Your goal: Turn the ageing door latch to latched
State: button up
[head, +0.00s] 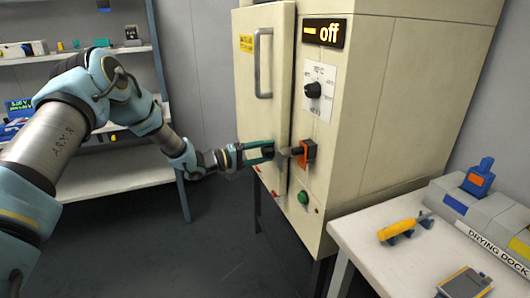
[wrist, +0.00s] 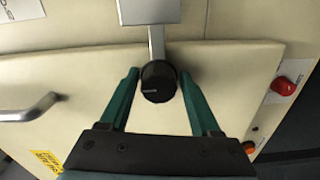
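The ageing door latch is on the front of the cream cabinet. Its grey lever (head: 291,152) lies roughly level, reaching left from an orange-and-black mount (head: 308,153) across the door edge. The lever (wrist: 157,42) ends in a round black knob (wrist: 158,82) in the wrist view. My gripper (head: 272,151) is at the lever's knob end in the head view. In the wrist view my gripper (wrist: 160,80) is open, with one green finger on each side of the knob and small gaps visible. The cabinet door (head: 262,90) looks closed.
The cabinet carries a door handle (head: 264,62), an "off" display (head: 325,33), a black dial (head: 313,90) and a green button (head: 303,198). A white table (head: 365,245) with a drying dock (head: 490,225) stands at right. Shelves (head: 75,55) stand at left.

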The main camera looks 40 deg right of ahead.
jog(key=shift+o, duration=1.2)
jog(key=b+v, duration=0.2)
jog(key=v, duration=0.8)
jog(key=shift+w+a, duration=0.15)
jog(key=shift+a, duration=0.25)
